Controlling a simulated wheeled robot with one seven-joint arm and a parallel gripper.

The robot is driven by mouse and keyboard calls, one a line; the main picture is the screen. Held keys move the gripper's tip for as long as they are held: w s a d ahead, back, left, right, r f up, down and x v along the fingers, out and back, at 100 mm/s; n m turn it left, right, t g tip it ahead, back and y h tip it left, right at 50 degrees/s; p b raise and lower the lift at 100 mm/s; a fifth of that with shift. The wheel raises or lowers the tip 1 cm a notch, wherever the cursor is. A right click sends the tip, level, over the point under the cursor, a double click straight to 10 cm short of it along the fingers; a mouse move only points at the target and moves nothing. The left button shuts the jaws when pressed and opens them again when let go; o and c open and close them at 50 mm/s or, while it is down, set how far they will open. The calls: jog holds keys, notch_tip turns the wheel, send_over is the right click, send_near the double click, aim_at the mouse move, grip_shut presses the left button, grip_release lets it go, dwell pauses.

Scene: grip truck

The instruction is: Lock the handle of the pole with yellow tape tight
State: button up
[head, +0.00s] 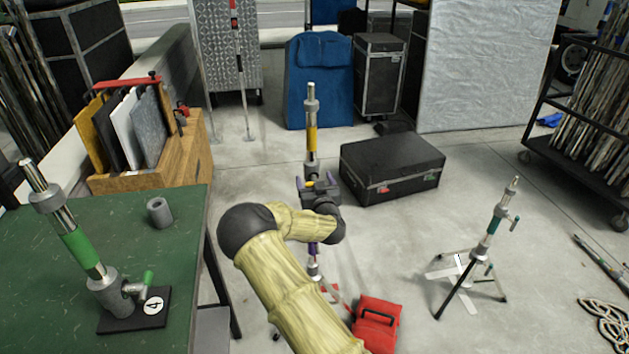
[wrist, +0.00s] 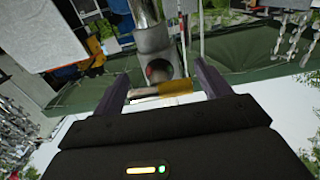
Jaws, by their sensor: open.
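The pole with yellow tape (head: 312,140) stands upright in the middle of the head view, with a grey collar and a metal tip above the tape. My gripper (head: 317,184) is at the pole, just below the tape, and hides that part of it. In the wrist view my gripper (wrist: 160,76) is open, with one dark finger on each side. A handle with a yellow end (wrist: 177,88) lies crosswise between the fingers, in front of the pole's grey collar (wrist: 152,45). I cannot tell whether either finger touches it.
A pole with green tape (head: 78,243) stands on the green table (head: 50,310) at left, beside a grey ring (head: 159,212). A black case (head: 393,168), a red bag (head: 377,323) and a teal-taped stand (head: 489,238) are on the floor. Floor between case and stand is clear.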

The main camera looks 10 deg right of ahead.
jog(key=shift+w, duration=0.25)
jog(key=c, duration=1)
jog(key=shift+n, duration=0.3)
jog(key=shift+n+b, duration=0.4)
jog(key=shift+n, duration=0.3)
